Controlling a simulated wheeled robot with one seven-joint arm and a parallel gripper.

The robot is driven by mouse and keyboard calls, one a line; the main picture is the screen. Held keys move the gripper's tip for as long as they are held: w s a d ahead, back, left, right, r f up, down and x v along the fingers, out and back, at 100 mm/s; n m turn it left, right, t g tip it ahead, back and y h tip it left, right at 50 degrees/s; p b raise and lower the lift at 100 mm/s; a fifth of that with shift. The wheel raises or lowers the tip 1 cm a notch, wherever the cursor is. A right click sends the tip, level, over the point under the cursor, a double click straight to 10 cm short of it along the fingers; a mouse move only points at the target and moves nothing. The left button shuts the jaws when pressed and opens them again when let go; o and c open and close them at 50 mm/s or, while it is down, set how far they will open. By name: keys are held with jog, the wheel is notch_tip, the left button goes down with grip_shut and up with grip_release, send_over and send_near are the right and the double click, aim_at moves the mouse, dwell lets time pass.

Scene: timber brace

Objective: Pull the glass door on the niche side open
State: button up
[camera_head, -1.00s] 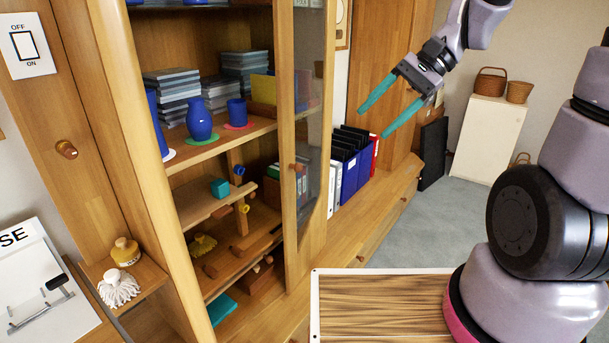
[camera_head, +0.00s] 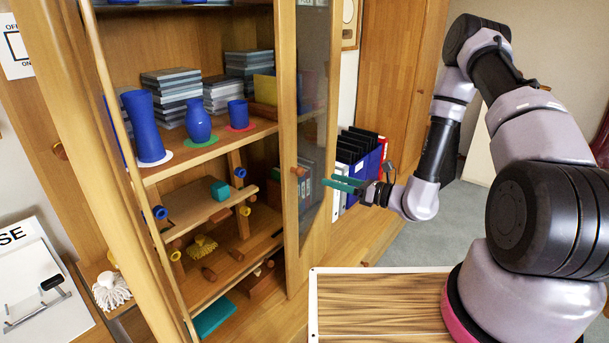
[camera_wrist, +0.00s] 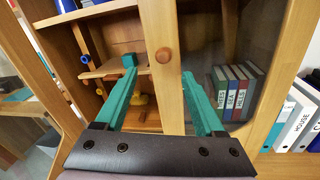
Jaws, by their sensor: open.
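The glass door (camera_head: 314,120) next to the binder niche has a wooden frame and stands across the right part of the cabinet, apparently shut. Its round wooden knob (camera_head: 298,171) is on the left stile; the knob also shows in the wrist view (camera_wrist: 163,55). My gripper (camera_head: 326,184) is open and empty, just right of the knob in the head view, its teal fingers pointing at the door. In the wrist view my gripper (camera_wrist: 158,70) has the knob lined up between and beyond its fingertips. I cannot tell whether it touches the door.
The left door (camera_head: 105,150) stands swung open. Blue vases (camera_head: 198,120) and stacked cases (camera_head: 170,95) fill the shelves. Binders (camera_head: 355,165) stand in the niche close behind my gripper. A wood-topped table (camera_head: 380,300) stands in front.

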aim_at(303, 173)
jog(key=x, duration=0.7)
jog(key=f+x, duration=0.1)
jog(key=x, duration=0.2)
jog(key=shift+w+a, duration=0.2)
jog(key=shift+w, duration=0.1)
grip_shut()
dwell(1.0)
